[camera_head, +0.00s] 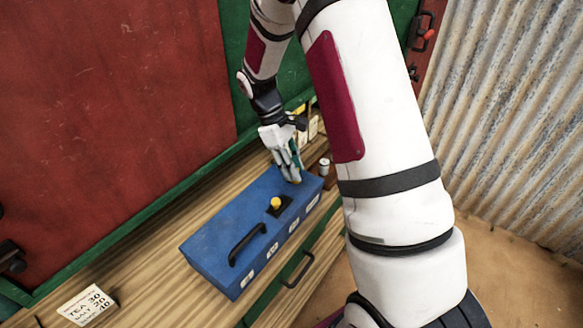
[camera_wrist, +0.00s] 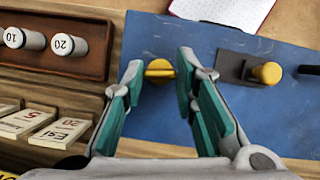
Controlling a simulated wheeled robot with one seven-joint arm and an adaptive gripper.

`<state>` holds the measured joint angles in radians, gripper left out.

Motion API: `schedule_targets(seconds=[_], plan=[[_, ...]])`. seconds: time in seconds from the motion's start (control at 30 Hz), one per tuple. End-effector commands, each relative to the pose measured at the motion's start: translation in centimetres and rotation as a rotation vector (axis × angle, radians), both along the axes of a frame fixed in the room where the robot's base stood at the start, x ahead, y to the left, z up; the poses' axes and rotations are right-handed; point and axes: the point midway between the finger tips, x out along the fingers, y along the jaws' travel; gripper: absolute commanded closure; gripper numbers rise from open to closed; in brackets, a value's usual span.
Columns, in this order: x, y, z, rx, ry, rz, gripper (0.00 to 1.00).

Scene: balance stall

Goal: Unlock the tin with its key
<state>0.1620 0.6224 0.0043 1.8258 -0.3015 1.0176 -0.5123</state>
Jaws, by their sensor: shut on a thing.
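The tin (camera_head: 213,247) is a blue box lying on the wooden counter, with a black handle (camera_head: 247,244) and a yellow knob (camera_head: 275,203) on a dark plate. In the wrist view its blue top (camera_wrist: 215,38) lies under my fingers, with the knob (camera_wrist: 267,73) to their right. My gripper (camera_head: 293,176) points down at the tin's far right end. In the wrist view my gripper (camera_wrist: 159,72) is shut on a yellow piece, seemingly the key (camera_wrist: 158,70), close over the tin's top. Whether the key sits in a lock cannot be told.
A brown tray (camera_wrist: 60,55) with weights marked 10 and 20 and several number tiles (camera_wrist: 58,132) lie beside the tin. A price card (camera_head: 87,305) lies at the counter's left.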

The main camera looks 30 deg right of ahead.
Motion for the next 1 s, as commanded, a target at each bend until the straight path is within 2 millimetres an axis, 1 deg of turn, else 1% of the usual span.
schedule_targets(seconds=[0.1, 0.33, 0.9, 0.93, 0.97, 1.0], plan=[[0.09, -0.05, -0.14, 0.0, 0.0, -0.067, 1.0], [0.03, -0.08, -0.09, 0.0, 0.0, -0.153, 1.0], [-0.01, -0.1, -0.05, 0.0, 0.001, -0.183, 1.0], [-0.01, -0.1, -0.05, 0.0, 0.001, -0.183, 0.71], [-0.02, -0.11, -0.05, 0.0, 0.001, -0.183, 0.65], [-0.01, -0.1, -0.05, 0.0, 0.001, -0.183, 0.56]])
